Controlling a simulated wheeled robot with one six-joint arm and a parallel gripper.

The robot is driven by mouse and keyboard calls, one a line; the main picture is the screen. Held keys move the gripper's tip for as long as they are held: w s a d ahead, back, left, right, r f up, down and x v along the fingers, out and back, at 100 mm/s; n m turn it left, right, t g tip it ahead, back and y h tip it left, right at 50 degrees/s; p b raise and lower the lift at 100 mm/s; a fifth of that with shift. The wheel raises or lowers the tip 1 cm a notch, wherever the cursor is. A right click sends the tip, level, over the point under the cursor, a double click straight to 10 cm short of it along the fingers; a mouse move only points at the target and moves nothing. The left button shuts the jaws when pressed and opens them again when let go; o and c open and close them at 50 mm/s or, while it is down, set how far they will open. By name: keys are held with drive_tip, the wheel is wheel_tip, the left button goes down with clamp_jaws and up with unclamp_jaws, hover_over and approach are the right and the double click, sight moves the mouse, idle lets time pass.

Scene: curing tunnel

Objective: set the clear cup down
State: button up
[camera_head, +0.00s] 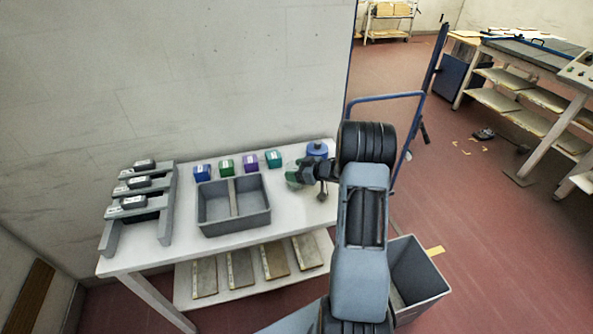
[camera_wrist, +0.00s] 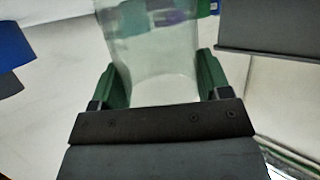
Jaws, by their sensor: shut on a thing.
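The clear cup (camera_wrist: 155,60) is between the green fingers of my gripper (camera_wrist: 160,88) in the wrist view. The fingers press on its two sides. In the head view my gripper (camera_head: 298,173) is over the right part of the white table (camera_head: 185,262), right of the grey divided bin. The cup is hard to make out there, as the arm and gripper partly cover it. I cannot tell whether its base touches the table.
The grey two-part bin (camera_head: 235,226) stands left of my gripper. Blue, green, purple and teal boxes (camera_head: 250,162) line the back. A blue round item (camera_head: 317,149) is behind my gripper. A grey rack (camera_head: 140,200) stands at the left. A grey open bin (camera_head: 425,292) is on the floor.

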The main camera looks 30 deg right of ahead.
drive_tip(key=shift+s+a+f, duration=0.1)
drive_tip(key=shift+s+f, duration=0.1)
drive_tip(key=shift+f, duration=0.4)
drive_tip(key=o, duration=1)
drive_tip(key=shift+f, duration=0.2)
drive_tip(key=shift+r, duration=0.35)
drive_tip(key=w+r+v, duration=0.1)
drive_tip(key=v, duration=1)
drive_tip(key=w+a+r+m+h, duration=0.1)
drive_tip(key=a+r+m+h, duration=0.3)
drive_tip(key=r+h, duration=0.75)
drive_tip(key=s+a+m+g+y, duration=0.1)
drive_tip(key=s+a+g, duration=0.1)
drive_tip(key=s+a, duration=0.3)
drive_tip(key=s+a+m+g+y, duration=0.1)
drive_tip(key=s+a+g, duration=0.1)
drive_tip(key=s+a, duration=0.4)
drive_tip(key=s+a+g+y, duration=0.2)
drive_tip(key=s+a, duration=0.4)
drive_tip(key=s, duration=0.3)
drive_tip(key=shift+a+r+m+g, duration=0.15)
drive_tip(key=shift+m+g, duration=0.25)
drive_tip(key=shift+g, duration=0.2)
